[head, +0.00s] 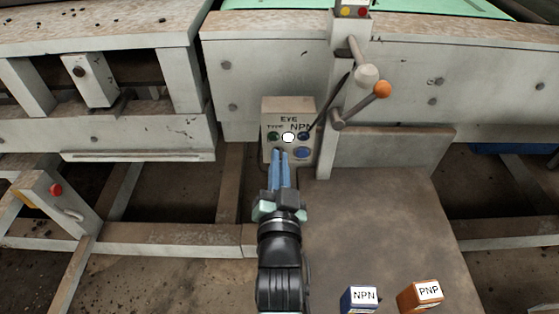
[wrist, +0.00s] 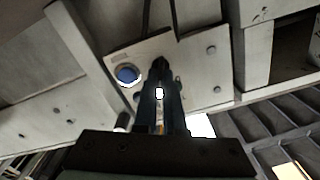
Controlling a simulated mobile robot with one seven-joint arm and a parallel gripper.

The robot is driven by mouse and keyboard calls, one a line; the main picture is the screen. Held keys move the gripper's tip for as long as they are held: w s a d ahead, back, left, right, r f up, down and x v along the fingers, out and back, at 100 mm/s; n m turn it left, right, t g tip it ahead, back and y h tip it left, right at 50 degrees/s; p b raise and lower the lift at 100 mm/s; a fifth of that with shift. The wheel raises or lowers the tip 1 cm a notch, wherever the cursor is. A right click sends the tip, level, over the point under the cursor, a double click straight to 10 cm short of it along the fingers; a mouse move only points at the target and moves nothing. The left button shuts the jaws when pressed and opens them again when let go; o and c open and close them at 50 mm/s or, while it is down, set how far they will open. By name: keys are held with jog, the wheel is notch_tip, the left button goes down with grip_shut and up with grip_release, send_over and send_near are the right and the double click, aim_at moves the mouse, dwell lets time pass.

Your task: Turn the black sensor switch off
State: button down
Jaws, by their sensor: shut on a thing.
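The grey sensor box (head: 289,108) marked "EYE TYPE NPN" is fixed on the machine front in the head view. It also shows in the wrist view (wrist: 199,66). My gripper (head: 279,154) reaches its lower left part, with the blue fingers close together. The fingers also show in the wrist view (wrist: 161,80). They are shut on the black sensor switch, which they mostly hide, so its position cannot be read. A blue button (head: 302,153) sits just right of the fingertips and shows in the wrist view (wrist: 127,74).
A lever with an orange knob (head: 382,89) stands right of the box. An NPN box (head: 360,299) and an orange PNP box (head: 421,296) stand at the bottom right on a brown surface (head: 375,225). A red button (head: 56,189) is at far left.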

jog(key=n+p, duration=0.1)
jog(key=n, duration=0.2)
jog(key=n+p, duration=0.2)
jog(key=n, duration=0.2)
jog(key=n+p, duration=0.1)
jog(key=n, duration=0.2)
jog(key=shift+a+n, duration=0.25)
jog(key=shift+n, duration=0.15)
dwell(0.4)
jog(key=c, duration=1)
grip_release()
jog(key=s, duration=1.3)
